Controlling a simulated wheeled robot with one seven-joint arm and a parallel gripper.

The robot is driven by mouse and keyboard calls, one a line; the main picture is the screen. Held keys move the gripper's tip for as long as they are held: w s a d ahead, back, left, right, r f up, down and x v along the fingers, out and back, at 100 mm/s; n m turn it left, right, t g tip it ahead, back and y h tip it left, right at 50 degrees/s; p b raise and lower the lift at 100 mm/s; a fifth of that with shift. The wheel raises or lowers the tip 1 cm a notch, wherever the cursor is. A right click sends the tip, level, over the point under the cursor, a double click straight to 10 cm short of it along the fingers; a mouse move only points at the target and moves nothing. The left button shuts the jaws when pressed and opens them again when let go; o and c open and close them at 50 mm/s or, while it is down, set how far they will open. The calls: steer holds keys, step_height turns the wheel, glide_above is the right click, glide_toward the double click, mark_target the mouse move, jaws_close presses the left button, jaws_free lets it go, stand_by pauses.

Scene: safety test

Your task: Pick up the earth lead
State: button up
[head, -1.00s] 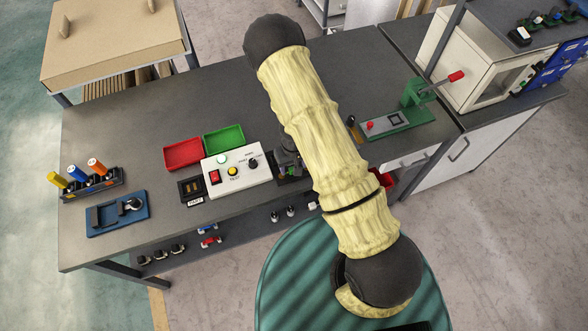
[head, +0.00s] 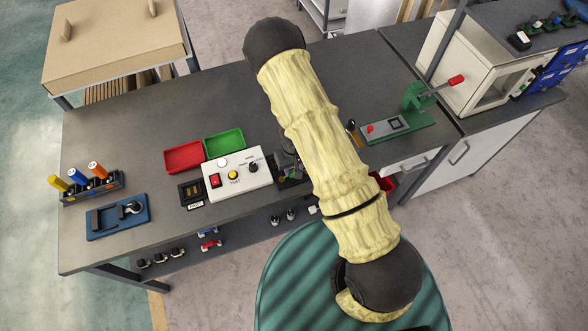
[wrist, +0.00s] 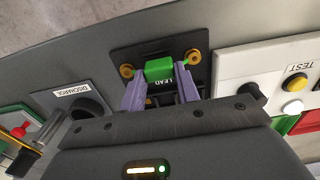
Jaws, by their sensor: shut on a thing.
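In the head view my arm hides most of this spot, and only dark parts show beside the white test box (head: 237,174).
A socket marked DISCHARGE (wrist: 88,107) is left of the plate in the wrist view. The head view shows red (head: 184,157) and green trays (head: 224,142), a screwdriver rack (head: 94,187), a blue fixture (head: 117,217) and a green lever press (head: 400,124). The back of the bench is clear.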

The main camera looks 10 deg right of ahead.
step_height(320, 180, up, 10)
steer(key=shift+f, duration=0.25)
stand_by(0.6)
steer(key=w+d+f+m, duration=0.1)
steer(key=d, duration=0.2)
steer(key=w+d+f+m, duration=0.1)
steer(key=d+f, duration=0.1)
steer(key=d, duration=0.1)
steer(key=w+d+f+b, duration=0.1)
steer(key=d+f, duration=0.1)
steer(key=shift+w+d+f+m, duration=0.1)
steer(key=shift+w+d+m, duration=0.1)
steer(key=shift+d+m, duration=0.2)
